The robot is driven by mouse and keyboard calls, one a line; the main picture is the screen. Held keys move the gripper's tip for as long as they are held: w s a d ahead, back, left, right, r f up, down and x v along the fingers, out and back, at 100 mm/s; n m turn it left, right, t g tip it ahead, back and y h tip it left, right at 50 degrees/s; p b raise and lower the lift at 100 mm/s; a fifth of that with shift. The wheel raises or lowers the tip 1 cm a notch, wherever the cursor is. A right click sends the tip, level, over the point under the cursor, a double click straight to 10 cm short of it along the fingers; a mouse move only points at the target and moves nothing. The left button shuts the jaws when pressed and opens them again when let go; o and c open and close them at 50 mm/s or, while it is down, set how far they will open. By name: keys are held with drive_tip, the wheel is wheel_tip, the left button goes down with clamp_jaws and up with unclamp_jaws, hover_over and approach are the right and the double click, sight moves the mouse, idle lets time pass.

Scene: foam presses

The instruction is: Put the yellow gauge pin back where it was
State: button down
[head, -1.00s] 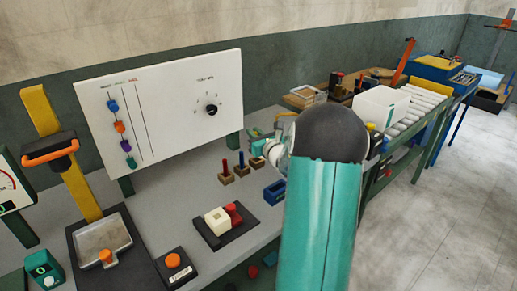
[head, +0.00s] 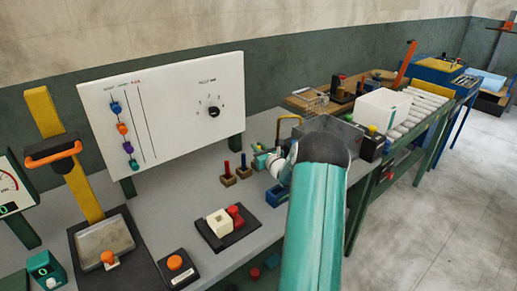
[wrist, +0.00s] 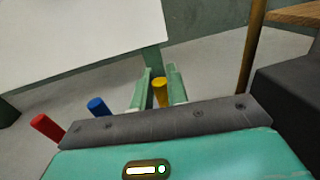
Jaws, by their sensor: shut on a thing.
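The yellow gauge pin (wrist: 160,92) stands between the two green fingers of my gripper (wrist: 160,88) in the wrist view, and the fingers are shut on it. Its lower end is hidden behind the dark bar of my wrist. A red pin (wrist: 47,127) and a blue pin (wrist: 97,106) stand to its left. In the head view the red pin (head: 227,167) and the blue pin (head: 243,160) stand in small wooden blocks. My gripper (head: 262,158) is low over the bench, just right of the blue pin. The yellow pin and any block under it cannot be made out there.
A blue bin (head: 273,194) lies near the bench edge below my gripper. A dark plate (head: 228,240) carries a cream block and a red knob. The white board (head: 170,115) stands behind.

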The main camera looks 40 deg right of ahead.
drive_tip(key=c, duration=1.8)
unclamp_jaws()
drive_tip(key=shift+f, duration=0.15)
drive_tip(key=o, duration=0.4)
